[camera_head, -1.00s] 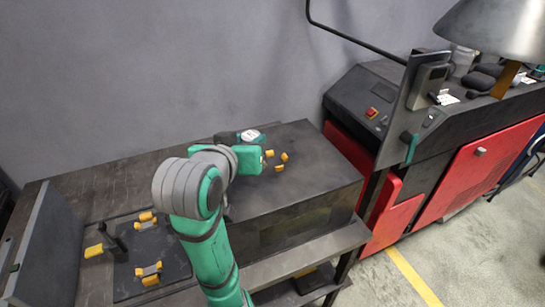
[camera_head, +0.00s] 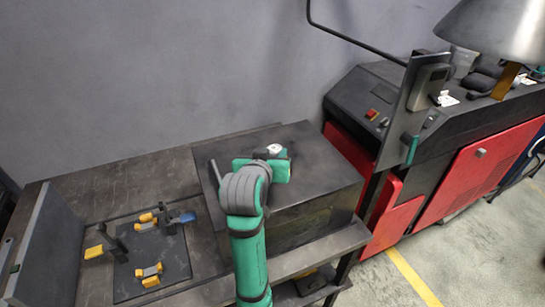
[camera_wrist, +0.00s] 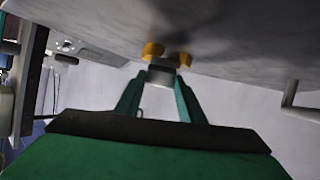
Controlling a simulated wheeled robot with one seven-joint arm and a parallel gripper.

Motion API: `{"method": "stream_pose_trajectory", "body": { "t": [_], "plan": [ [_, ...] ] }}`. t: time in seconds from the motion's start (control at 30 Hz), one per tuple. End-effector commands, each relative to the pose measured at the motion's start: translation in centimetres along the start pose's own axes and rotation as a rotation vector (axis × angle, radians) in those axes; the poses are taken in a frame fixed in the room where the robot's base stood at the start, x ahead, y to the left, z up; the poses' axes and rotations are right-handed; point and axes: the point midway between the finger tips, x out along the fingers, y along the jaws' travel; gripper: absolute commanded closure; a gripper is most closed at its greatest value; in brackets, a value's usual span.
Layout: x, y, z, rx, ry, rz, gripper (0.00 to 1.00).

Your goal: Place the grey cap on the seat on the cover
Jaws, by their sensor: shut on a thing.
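My gripper (camera_wrist: 160,80) is shut on the grey cap (camera_wrist: 162,70), which sits between the fingertips in the wrist view. Two yellow blocks (camera_wrist: 152,50) (camera_wrist: 182,58) show just beyond the cap, against a grey surface. I cannot tell whether the cap touches them or that surface. In the head view the dark box-like cover (camera_head: 325,172) stands right of the middle, with my green gripper body over its top. My arm hides the fingertips, the cap and the yellow blocks there. The seat itself cannot be made out.
A thin grey rod (camera_head: 213,172) rises at the cover's left; a similar one (camera_wrist: 290,97) shows in the wrist view. A dark mat (camera_head: 150,262) at left holds yellow blocks with grey parts and a blue piece (camera_head: 187,217). A red and black machine (camera_head: 400,200) stands right.

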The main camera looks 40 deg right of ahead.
Motion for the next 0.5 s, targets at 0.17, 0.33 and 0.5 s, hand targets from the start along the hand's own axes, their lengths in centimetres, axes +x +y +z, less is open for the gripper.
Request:
{"method": "stream_pose_trajectory", "body": {
  "t": [0.17, 0.33, 0.5],
  "plan": [
    [0.36, -0.10, 0.86, 0.000, 0.001, 0.000, 0.89],
    [0.35, -0.11, 0.84, 0.000, 0.001, 0.000, 0.89],
    [0.43, -0.13, 1.03, 0.000, 0.001, 0.001, 0.48]
  ]
}}
